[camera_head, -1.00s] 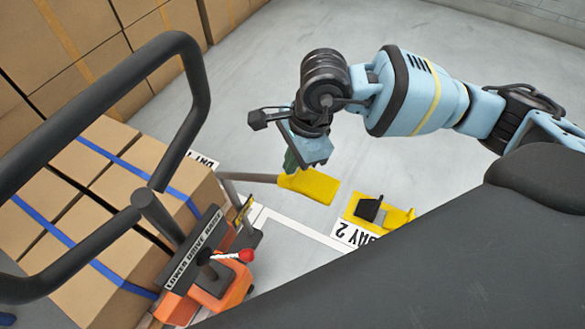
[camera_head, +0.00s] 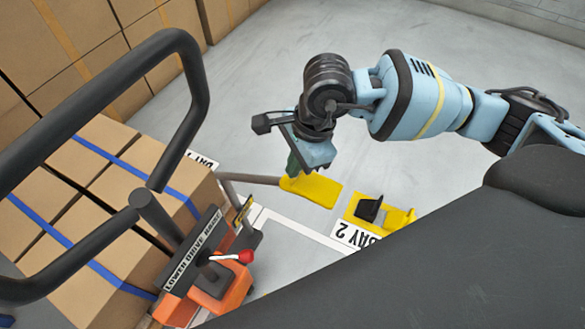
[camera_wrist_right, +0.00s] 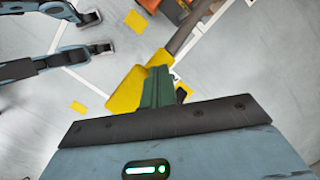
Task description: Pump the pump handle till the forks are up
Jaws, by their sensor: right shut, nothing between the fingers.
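The pump handle is a grey bar from the orange carrier with a yellow paddle at its end (camera_head: 315,190). It also shows in the right wrist view (camera_wrist_right: 124,94). My right gripper (camera_head: 295,166) points down over the paddle's near-bar end. Its green fingers (camera_wrist_right: 158,85) are shut with nothing between them and appear to touch the paddle. The orange carrier (camera_head: 222,290) has a red-knobbed lever (camera_head: 246,256) beside a LOWER DRIVE RAISE label. Its forks are hidden, apparently under the strapped boxes (camera_head: 105,240). My left gripper is not in view.
A black steering loop (camera_head: 190,80) rises at the left. Stacked cartons (camera_head: 110,45) stand behind. A yellow floor piece with a black block (camera_head: 372,210) lies by the BAY 2 sign (camera_head: 352,235). The grey floor beyond the paddle is clear.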

